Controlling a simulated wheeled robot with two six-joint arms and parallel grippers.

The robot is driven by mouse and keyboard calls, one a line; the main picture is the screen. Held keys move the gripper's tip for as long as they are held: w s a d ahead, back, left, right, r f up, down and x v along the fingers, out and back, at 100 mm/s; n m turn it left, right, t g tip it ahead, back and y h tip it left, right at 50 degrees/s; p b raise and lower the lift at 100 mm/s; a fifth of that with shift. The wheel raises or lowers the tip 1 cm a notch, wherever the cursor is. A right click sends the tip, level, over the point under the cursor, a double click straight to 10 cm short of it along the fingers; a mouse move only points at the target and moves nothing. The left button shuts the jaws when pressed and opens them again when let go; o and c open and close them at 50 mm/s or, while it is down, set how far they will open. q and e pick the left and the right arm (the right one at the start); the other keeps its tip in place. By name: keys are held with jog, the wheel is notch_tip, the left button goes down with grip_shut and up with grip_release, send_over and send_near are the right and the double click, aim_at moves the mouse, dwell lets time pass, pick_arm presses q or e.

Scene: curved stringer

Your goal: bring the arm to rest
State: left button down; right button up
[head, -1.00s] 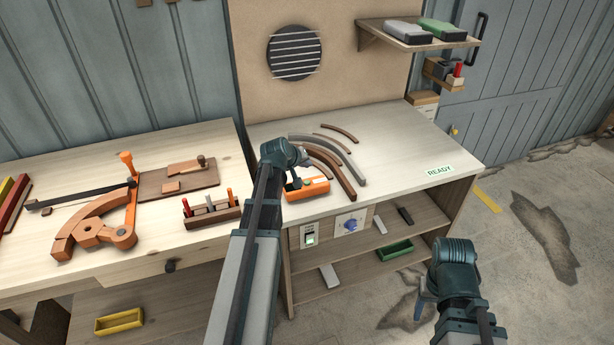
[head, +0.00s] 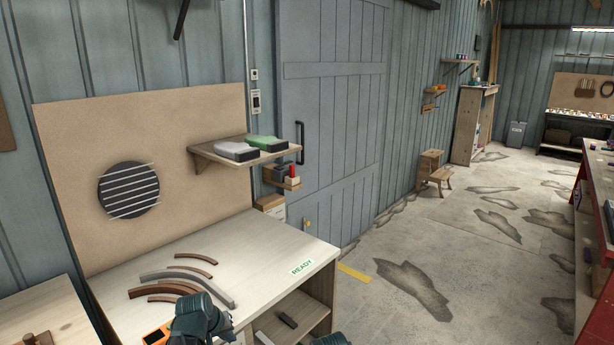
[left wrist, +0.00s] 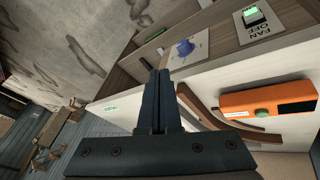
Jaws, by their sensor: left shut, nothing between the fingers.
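My left arm's wrist (head: 200,318) is low in the head view, in front of the bench edge, and overlaps the orange device. In the left wrist view my left gripper (left wrist: 158,78) has its two dark fingers together, with nothing between them. The bench top with a green READY label (left wrist: 112,108) shows beyond the fingers. A sliver of my right arm shows at the bottom edge of the head view; its gripper is out of frame.
Several curved strips (head: 183,276) lie on the pale bench (head: 262,252). The orange device (left wrist: 270,98) is close to the fingers in the left wrist view, along with a blue knob (left wrist: 185,47) and a fan switch (left wrist: 254,16). Open floor (head: 350,295) lies to the right.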

pick_arm(q)
jog(key=s+d+f+m+g+y, duration=0.2)
jog(key=s+d+m+g, duration=0.3)
jog(key=s+d, duration=1.1)
jog(key=s+m+y, duration=0.1)
jog(key=s+m, duration=0.1)
jog(key=s, duration=0.2)
jog(key=shift+d+f, duration=0.1)
